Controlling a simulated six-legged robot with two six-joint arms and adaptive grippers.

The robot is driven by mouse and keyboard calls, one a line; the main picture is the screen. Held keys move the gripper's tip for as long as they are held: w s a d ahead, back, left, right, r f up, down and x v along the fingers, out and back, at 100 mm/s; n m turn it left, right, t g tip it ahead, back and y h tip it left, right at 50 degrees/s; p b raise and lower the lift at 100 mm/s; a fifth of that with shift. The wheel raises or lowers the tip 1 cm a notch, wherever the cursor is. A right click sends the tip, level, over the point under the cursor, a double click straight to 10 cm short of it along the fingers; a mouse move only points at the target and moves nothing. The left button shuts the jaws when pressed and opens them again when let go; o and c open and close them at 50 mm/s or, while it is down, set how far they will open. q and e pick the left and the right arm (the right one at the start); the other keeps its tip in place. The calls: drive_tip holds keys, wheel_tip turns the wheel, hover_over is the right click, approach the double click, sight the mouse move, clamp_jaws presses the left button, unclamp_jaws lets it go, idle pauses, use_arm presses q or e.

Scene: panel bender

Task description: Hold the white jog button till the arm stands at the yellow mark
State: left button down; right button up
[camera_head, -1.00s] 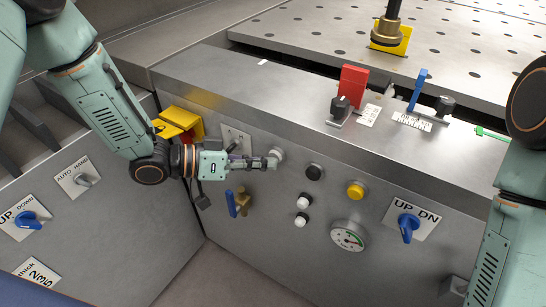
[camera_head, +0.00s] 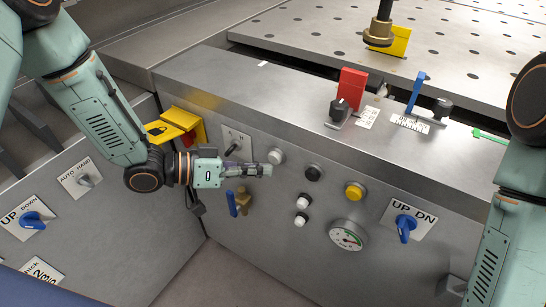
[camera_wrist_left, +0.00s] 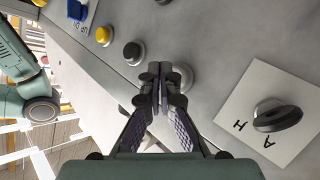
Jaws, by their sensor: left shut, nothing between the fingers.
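The white jog button (camera_head: 276,156) is a round pale button on the sloping front panel. It also shows in the left wrist view (camera_wrist_left: 186,77), partly hidden behind my fingers. My left gripper (camera_head: 267,170) is shut and empty, its tips just below and left of the button in the head view and seemingly clear of it. In the left wrist view the shut fingertips (camera_wrist_left: 159,72) overlap the button's left side. The machine's arm (camera_head: 379,32), a dark post with a brass foot, stands over the left part of the yellow mark (camera_head: 401,42).
Nearby on the panel are a black button (camera_head: 314,173), a yellow button (camera_head: 354,191), two small white-topped buttons (camera_head: 302,202) and a gauge (camera_head: 347,236). A red block (camera_head: 352,87) and a blue lever (camera_head: 417,92) stand on the ledge. My right arm is at the right edge.

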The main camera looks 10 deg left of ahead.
use_arm(q)
drive_tip(key=s+p, duration=0.1)
drive_tip(key=s+a+p, duration=0.1)
drive_tip(key=s, duration=0.1)
drive_tip(key=s+p, duration=0.1)
drive_tip(key=shift+s+a, duration=0.35)
idle(0.8)
